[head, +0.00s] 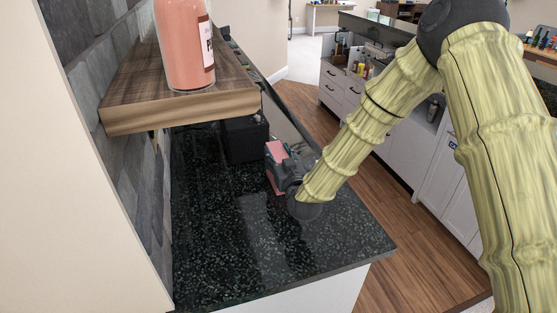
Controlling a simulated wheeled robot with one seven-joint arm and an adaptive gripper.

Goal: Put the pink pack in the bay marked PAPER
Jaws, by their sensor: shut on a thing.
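My gripper (281,163) is above the dark speckled counter, toward its right edge. It is shut on the pink pack (276,151), which shows partly past the fingers. My gripper hides the rest of the pack. I cannot tell whether the pack touches the counter. A black box-like thing (243,139) stands on the counter just left of and behind the pack. No bay label reading PAPER can be made out, and I cannot tell whether this black thing holds the bays.
A wooden shelf (180,109) juts from the stone wall above the counter's left side, with a pink bottle (185,45) on it. The near part of the counter (270,245) is clear. White cabinets (385,130) stand across the wooden floor.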

